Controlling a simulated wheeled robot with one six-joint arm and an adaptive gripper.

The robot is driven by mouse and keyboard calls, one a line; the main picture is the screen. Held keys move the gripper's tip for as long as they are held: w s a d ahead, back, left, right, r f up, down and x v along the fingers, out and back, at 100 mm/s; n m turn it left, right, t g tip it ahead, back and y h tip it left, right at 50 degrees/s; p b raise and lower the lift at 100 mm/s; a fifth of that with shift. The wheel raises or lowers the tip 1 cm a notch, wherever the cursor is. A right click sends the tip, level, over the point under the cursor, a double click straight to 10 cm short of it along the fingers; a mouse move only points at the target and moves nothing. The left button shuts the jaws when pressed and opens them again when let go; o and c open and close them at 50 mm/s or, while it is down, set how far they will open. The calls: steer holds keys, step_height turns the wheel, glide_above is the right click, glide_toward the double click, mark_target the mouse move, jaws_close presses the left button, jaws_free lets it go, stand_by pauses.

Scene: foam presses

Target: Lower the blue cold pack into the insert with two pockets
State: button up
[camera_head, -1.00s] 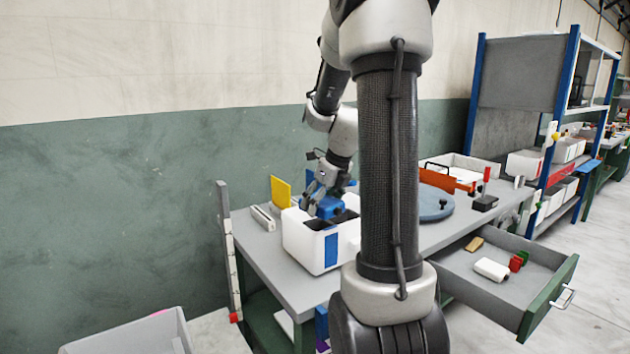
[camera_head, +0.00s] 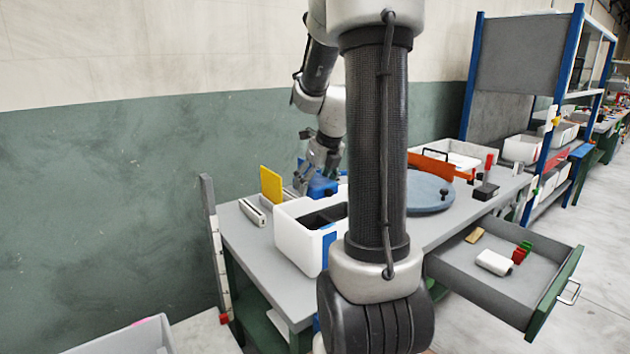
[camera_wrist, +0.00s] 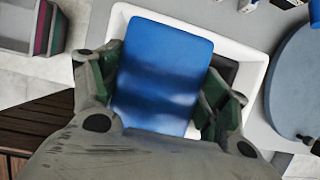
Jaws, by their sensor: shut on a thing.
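The blue cold pack (camera_wrist: 165,70) is between the two fingers of my gripper (camera_wrist: 158,95), which is shut on it, in the wrist view. In the head view the pack (camera_head: 320,187) shows as a blue patch at my gripper (camera_head: 304,182), behind the white box. The white box (camera_head: 293,238) stands on the bench, with a dark insert (camera_head: 327,216) inside; two dark openings show, partly hidden by my arm. In the wrist view the box's white rim (camera_wrist: 257,62) lies below the pack, which covers much of the opening. The gap between pack and box cannot be judged.
A yellow plate (camera_head: 271,184) stands behind the box, beside a white bar (camera_head: 252,212). A round blue-grey disc (camera_head: 430,194) and an orange piece (camera_head: 432,166) lie to the right. An open drawer (camera_head: 545,300) juts from the bench front.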

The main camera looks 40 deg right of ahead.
mark_target(326, 186)
steer(key=shift+f, duration=5.45)
steer(key=o, duration=1.3)
steer(key=v, duration=1.2)
